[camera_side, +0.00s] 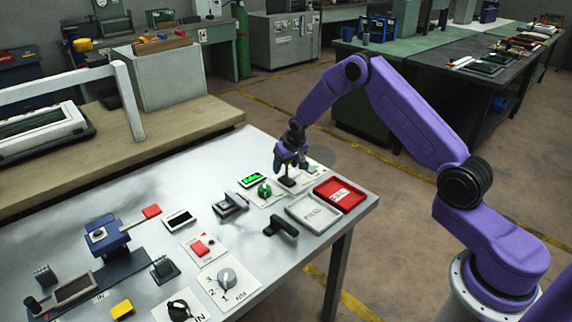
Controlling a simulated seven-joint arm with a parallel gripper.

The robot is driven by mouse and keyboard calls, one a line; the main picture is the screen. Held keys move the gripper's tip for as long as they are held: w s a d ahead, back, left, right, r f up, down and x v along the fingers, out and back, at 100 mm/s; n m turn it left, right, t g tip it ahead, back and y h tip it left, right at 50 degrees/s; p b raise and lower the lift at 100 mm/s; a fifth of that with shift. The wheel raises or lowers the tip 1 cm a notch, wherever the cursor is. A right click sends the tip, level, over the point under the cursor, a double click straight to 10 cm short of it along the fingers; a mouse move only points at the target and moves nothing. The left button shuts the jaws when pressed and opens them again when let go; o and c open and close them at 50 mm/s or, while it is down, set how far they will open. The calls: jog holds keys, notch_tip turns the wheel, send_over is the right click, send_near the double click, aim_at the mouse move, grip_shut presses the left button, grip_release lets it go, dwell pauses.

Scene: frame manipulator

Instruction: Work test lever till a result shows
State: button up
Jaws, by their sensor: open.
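My gripper (292,165) points down at the far right of the grey-white table, with its fingers apart. A small dark upright part on a dark base (287,182) is directly below or between the fingers; I cannot tell whether they touch it. A small display (252,180) lit green stands just left of it, its text too small to read. A green round part (264,190) sits on a white plate beside the display. A blue device (103,236) at the left has an arm with a red end (151,211). No readable label shows which part is the test lever.
A red tray (361,202) and a white tray (294,208) lie near my gripper. A black handle (281,226), a grey block (230,203), a dark display (180,218), a red switch (200,247) and a numbered dial (227,277) stand nearer the front.

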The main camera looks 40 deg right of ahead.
grip_shut()
jog(key=shift+w, duration=0.1)
jog(key=shift+w+a+f+g, duration=0.1)
jog(key=shift+w+f+g, duration=0.1)
jog(key=shift+w+g, duration=0.6)
jog(key=shift+w+a+f+g, duration=0.15)
jog(key=shift+w+g, duration=0.25)
jog(key=shift+g, duration=0.8)
jog(key=shift+w+d, duration=0.1)
jog(key=shift+w, duration=0.1)
jog(key=shift+f+g, duration=0.1)
jog(key=shift+g, duration=0.4)
